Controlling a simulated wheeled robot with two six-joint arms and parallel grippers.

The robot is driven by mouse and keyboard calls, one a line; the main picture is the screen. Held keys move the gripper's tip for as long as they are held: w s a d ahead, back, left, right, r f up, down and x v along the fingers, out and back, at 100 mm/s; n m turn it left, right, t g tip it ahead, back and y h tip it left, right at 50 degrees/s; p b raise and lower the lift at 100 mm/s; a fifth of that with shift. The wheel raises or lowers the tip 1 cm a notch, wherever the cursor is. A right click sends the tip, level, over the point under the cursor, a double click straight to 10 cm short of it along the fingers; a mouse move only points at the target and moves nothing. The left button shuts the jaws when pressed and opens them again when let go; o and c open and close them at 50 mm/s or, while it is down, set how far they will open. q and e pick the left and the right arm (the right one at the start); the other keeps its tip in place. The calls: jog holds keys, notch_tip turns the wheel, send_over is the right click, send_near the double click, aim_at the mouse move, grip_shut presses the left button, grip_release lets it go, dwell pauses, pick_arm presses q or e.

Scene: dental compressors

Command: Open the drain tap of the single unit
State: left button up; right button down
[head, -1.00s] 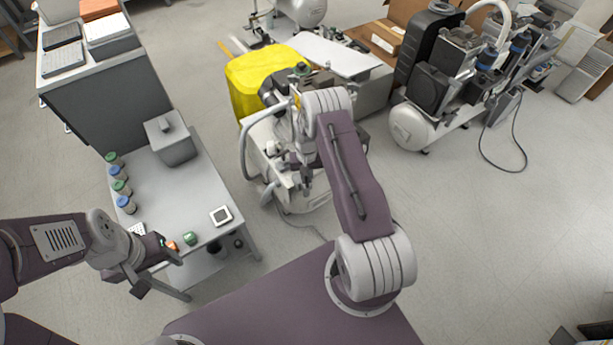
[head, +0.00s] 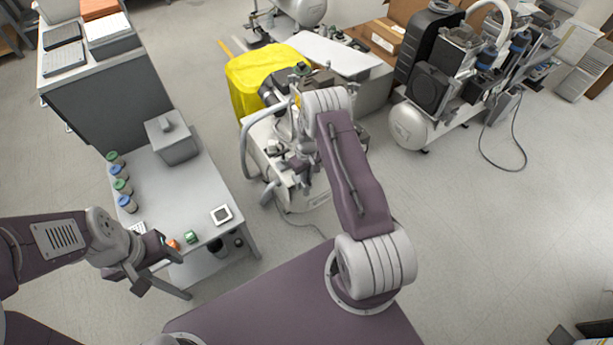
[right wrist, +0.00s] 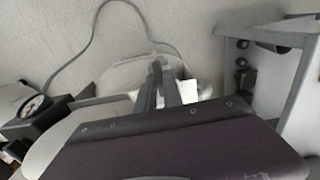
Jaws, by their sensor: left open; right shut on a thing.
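The single unit (head: 318,197), a pale compressor with a hose at its left side, stands in the middle of the head view, partly covered by my right arm. My right gripper (head: 303,183) is down at its near side. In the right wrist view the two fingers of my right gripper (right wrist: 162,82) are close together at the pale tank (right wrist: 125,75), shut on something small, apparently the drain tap. The tap itself is hidden between the fingers. My left gripper (head: 150,272) is open and empty by the near edge of the small table.
The small grey table (head: 185,205) at left holds several jars, a grey box (head: 171,138) and a small white device (head: 221,215). A yellow cover (head: 258,75) lies behind the unit. A larger compressor (head: 415,125) stands at right. A gauge (right wrist: 33,106) shows in the right wrist view.

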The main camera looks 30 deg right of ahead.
jog(key=c, duration=1.5)
grip_release()
notch_tip(320, 180, up, 9)
jog(key=shift+p, duration=1.25)
